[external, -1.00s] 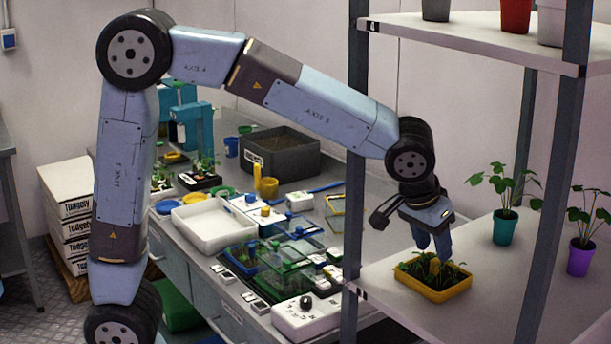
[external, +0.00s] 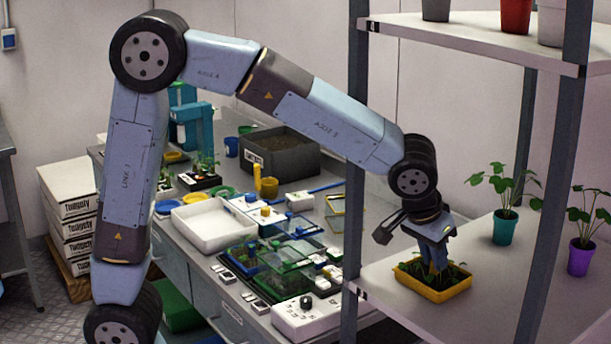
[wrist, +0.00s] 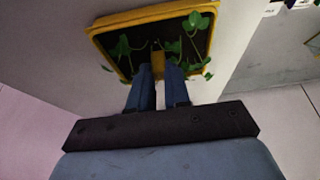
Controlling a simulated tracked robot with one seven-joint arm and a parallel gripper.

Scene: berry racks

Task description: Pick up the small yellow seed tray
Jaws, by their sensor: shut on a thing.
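The small yellow seed tray (external: 441,292) sits on the lower rack shelf, with dark soil and green seedlings in it. My gripper (external: 436,272) points down into the tray from above. Leaves hide part of the fingertips. The tray looks level and appears to rest on the shelf.
A teal pot (external: 505,228) and a purple pot (external: 580,257) with plants stand to the right on the shelf (external: 490,320). A rack post (external: 355,210) rises left of the tray, and an upper shelf (external: 470,42) hangs above. The bench at left is crowded.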

